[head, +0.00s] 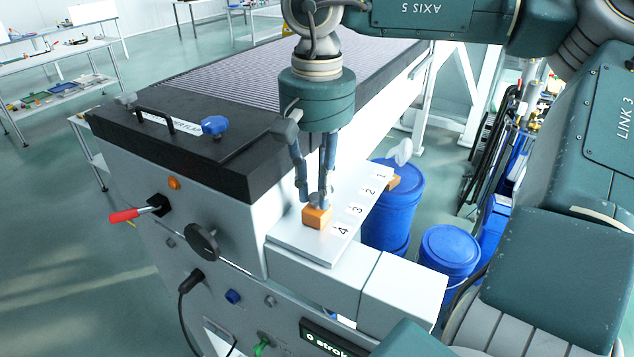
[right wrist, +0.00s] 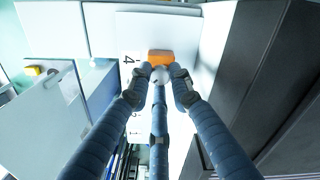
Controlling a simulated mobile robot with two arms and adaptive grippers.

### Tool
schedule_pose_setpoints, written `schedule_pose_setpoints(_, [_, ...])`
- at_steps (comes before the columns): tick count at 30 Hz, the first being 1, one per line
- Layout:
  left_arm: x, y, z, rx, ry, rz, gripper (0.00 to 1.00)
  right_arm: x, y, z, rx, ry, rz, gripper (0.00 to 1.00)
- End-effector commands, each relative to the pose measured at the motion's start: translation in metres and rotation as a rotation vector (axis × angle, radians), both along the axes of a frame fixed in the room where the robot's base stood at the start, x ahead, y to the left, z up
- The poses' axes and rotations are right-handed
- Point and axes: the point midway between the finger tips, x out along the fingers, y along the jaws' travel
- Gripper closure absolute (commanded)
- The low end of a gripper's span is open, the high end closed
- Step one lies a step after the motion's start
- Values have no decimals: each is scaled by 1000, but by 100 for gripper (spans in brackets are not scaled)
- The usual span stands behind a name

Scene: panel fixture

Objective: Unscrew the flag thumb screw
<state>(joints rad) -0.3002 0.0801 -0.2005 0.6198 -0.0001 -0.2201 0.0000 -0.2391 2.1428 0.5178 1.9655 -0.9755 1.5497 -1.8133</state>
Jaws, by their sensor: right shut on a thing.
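My right gripper (head: 322,200) points down over the numbered white shelf (head: 290,236). Its fingers are closed around a small pale head (right wrist: 160,75) on an orange block (head: 316,217) beside the number 4. In the right wrist view the orange block (right wrist: 159,57) shows just beyond the fingertips. The fingers hide much of the pale head, so I cannot tell whether it is the flag thumb screw. A pale, paddle-shaped head (head: 403,151) stands at another orange block (head: 394,182) near the number 1, apart from the gripper. My left gripper is not in view.
A black-topped machine (head: 230,160) stands beside the shelf, with a black handle (head: 155,119), a blue knob (head: 214,125), a red lever (head: 125,215) and a black round knob (head: 202,242). Blue drums (head: 392,215) stand behind the shelf. The shelf between the orange blocks is clear.

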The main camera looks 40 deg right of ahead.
Motion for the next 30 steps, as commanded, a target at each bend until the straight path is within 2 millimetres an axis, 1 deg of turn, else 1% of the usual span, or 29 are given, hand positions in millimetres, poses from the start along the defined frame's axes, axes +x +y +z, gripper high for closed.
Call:
schedule_pose_setpoints(1, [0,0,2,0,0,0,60,1,1,2,2,-4,44,100])
schedule_pose_setpoints(21, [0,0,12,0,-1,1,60,-1,-1,1,0,0,674,100])
schedule_pose_setpoints(30, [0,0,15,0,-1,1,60,-2,-2,1,0,1,896,100])
